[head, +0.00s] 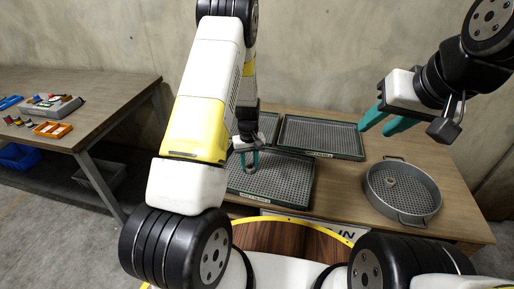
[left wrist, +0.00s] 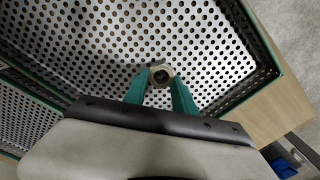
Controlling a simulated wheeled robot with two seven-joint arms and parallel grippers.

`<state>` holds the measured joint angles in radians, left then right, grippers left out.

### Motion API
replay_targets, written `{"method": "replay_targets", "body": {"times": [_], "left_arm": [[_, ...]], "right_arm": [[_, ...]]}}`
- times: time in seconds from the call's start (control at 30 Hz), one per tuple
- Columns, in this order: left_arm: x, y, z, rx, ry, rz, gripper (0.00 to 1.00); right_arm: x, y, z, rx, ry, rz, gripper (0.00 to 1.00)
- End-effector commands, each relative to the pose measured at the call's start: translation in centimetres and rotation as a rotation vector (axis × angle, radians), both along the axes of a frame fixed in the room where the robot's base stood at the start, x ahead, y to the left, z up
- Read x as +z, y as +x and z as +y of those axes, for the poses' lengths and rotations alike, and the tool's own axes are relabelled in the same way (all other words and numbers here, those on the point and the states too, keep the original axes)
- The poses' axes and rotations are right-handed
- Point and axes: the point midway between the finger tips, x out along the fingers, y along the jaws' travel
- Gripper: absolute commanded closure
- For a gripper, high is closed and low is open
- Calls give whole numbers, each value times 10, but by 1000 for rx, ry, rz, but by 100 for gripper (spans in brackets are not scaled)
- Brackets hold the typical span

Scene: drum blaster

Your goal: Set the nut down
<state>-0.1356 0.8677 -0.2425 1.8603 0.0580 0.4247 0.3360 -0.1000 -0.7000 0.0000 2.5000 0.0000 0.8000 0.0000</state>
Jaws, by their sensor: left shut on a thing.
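My left gripper (head: 249,165) points down over the near perforated tray (head: 287,180). In the left wrist view its teal fingers (left wrist: 160,84) are shut on a metal nut (left wrist: 161,73), held at the fingertips over the perforated tray floor (left wrist: 215,60). I cannot tell whether the nut touches the tray. In the head view the nut is too small and covered to make out clearly. My right gripper (head: 382,122) is open and empty, raised above the right part of the table.
A round metal basket (head: 425,207) with a small ring-shaped part (head: 391,181) inside stands at the right of the wooden table (head: 460,200). Another perforated tray (head: 325,137) lies behind. A side table (head: 95,90) at left holds small bins and parts.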

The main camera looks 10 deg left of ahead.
Motion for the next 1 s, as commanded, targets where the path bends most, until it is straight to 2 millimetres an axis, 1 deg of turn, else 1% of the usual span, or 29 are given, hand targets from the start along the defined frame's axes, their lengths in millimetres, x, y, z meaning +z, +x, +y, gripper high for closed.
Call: {"method": "replay_targets", "body": {"times": [0.03,0.07,0.13,0.17,0.43,0.57,0.67,0.9,1.0], "left_arm": [[-2,0,0,0,0,1,100],[-2,0,0,0,0,0,62],[-1,0,0,0,0,0,48],[-1,0,0,0,0,0,46],[-1,0,0,0,0,0,46],[6,1,0,0,0,-2,46],[21,1,0,0,-1,-4,46],[73,1,0,0,0,-4,46],[93,1,-1,-1,-1,-4,46]], "right_arm": [[0,0,0,0,0,0,64],[0,0,0,0,0,0,64],[0,0,0,0,0,0,64],[0,0,0,0,0,0,64],[0,0,0,0,0,0,64],[0,0,0,0,0,0,64],[0,0,0,0,0,0,64],[0,0,0,0,0,0,64],[0,0,0,0,0,0,64]]}}
